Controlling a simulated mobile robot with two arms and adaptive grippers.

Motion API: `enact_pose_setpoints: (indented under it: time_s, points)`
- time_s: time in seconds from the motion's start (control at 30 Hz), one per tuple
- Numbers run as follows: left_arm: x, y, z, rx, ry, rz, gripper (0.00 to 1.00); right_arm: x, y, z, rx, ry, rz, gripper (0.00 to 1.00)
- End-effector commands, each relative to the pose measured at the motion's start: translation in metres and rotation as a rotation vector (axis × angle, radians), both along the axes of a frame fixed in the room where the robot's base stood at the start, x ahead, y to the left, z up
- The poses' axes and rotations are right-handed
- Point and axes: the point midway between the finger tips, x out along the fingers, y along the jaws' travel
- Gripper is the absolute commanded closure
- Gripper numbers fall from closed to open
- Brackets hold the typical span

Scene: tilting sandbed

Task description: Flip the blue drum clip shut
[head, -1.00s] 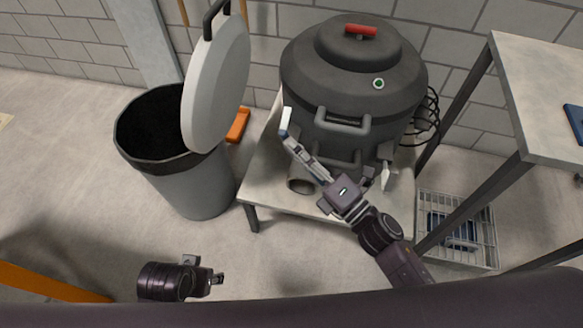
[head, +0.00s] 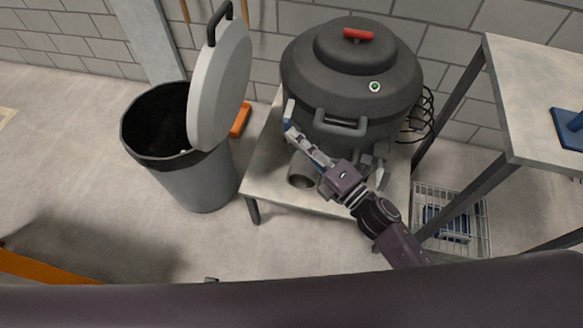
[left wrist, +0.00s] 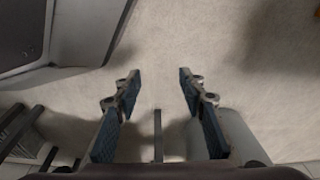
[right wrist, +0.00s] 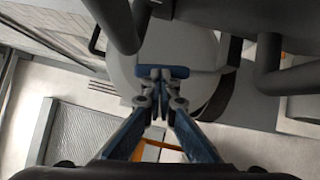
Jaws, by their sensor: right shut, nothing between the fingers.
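The drum (head: 350,78) is a dark grey, lidded vessel on a low bench. A pale clip with blue on its lower part (head: 289,110) stands at the drum's left front side. My right gripper (head: 291,131) reaches up from the lower right, with its fingertips at the clip's lower end. In the right wrist view its fingers are closed together (right wrist: 162,92), just below a blue crossbar (right wrist: 162,71); I cannot tell whether they touch. My left gripper is open and empty over bare floor in the left wrist view (left wrist: 158,88). Only a sliver of it shows in the head view.
A grey bin (head: 190,180) with its round lid (head: 220,85) raised stands left of the bench (head: 262,165). A taller table (head: 535,95) and a wire basket (head: 470,240) are on the right.

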Motion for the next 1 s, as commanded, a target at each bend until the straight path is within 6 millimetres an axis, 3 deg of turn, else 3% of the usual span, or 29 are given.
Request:
enact_pose_setpoints:
  time_s: [0.4,1.0]
  points:
    - [-0.015,0.002,-0.016,0.002,0.012,-0.003,0.62,0.007,-0.001,0.007,0.003,-0.005,0.001,1.00]
    - [-0.018,0.003,-0.019,0.003,0.015,-0.004,0.62,0.008,-0.001,0.007,0.003,-0.005,0.002,1.00]
